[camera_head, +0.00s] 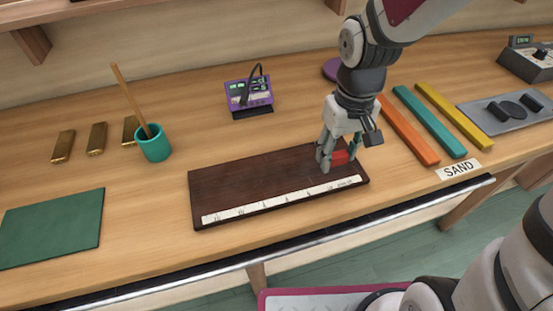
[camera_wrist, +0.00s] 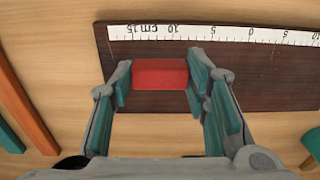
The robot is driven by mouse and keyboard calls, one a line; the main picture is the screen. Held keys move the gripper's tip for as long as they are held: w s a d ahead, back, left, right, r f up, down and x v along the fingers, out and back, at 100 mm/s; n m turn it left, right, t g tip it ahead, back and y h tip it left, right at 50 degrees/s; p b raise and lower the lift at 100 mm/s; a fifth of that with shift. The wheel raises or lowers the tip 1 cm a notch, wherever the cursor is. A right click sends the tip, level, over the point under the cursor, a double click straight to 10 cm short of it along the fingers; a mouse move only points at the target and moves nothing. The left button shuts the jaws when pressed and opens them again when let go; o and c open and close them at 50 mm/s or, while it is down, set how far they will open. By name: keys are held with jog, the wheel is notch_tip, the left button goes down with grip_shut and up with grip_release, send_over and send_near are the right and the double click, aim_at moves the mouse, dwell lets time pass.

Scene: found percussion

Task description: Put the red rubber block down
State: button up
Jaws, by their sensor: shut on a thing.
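The red rubber block (camera_head: 340,157) is between the fingers of my gripper (camera_head: 338,160), at the right end of the dark wooden board (camera_head: 240,180). In the wrist view the red block (camera_wrist: 160,73) sits between the two teal-padded fingers of my gripper (camera_wrist: 160,85), over the dark board (camera_wrist: 250,65) and near its ruler strip. The gripper is shut on the block. I cannot tell whether the block's underside touches the board.
Right of the board lie orange (camera_head: 408,130), teal (camera_head: 429,121) and yellow (camera_head: 454,115) bars and a SAND label (camera_head: 460,168). A teal cup (camera_head: 153,147) with a stick, a purple device (camera_head: 248,95) and a green mat (camera_head: 52,228) are left or behind. Bare wood surrounds the board.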

send_over(277, 173)
jog(key=shift+f+b, duration=0.35)
jog(key=shift+f, duration=2)
jog(key=shift+f+b, duration=0.15)
jog(key=shift+b, duration=0.2)
jog(key=o, duration=1)
